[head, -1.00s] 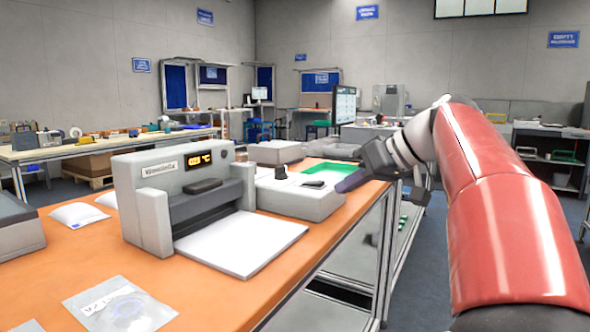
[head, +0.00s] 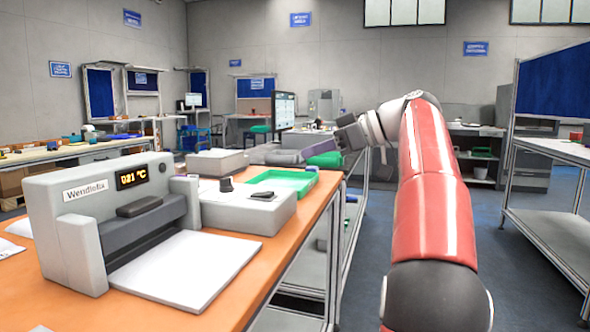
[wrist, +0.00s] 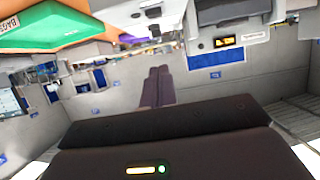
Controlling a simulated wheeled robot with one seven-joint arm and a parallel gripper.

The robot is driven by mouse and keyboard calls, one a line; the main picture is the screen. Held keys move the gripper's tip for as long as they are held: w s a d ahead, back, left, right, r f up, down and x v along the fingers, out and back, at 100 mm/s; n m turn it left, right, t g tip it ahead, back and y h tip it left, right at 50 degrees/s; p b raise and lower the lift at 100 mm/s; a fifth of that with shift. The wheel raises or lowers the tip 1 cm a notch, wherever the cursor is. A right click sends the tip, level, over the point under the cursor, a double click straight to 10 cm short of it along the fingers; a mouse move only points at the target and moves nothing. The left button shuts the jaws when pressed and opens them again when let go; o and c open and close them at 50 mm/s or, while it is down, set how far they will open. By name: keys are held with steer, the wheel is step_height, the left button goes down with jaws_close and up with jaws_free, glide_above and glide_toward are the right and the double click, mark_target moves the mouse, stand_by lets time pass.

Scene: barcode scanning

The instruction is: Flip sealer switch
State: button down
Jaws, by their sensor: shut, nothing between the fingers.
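The grey sealer (head: 112,212) stands on the orange bench at left in the head view, its lit display (head: 132,178) reading a temperature. A white plate lies in front of it. A low light-grey box (head: 247,213) sits just to its right, with a black knob (head: 226,185) and a flat black switch-like piece (head: 263,194) on top. My gripper (head: 308,151) is shut and empty, beyond and to the right of the box, apart from it. In the wrist view, my closed fingers (wrist: 158,86) show, and the sealer's display (wrist: 226,41) appears upside down.
A green tray (head: 283,179) lies behind the box, near the bench's right edge. Another grey box (head: 217,162) stands further back. The floor right of the bench is open, up to a shelf unit (head: 552,205) at far right.

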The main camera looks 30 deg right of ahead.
glide_above(279, 199)
step_height(279, 199, down, 3)
steer(key=shift+s+f, duration=0.1)
steer(key=shift+s, duration=0.05)
step_height(279, 199, down, 3)
steer(key=shift+a+r+b, duration=0.15)
steer(key=shift+r+b, duration=0.05)
steer(key=shift+b, duration=0.4)
steer(key=shift+f, duration=0.85)
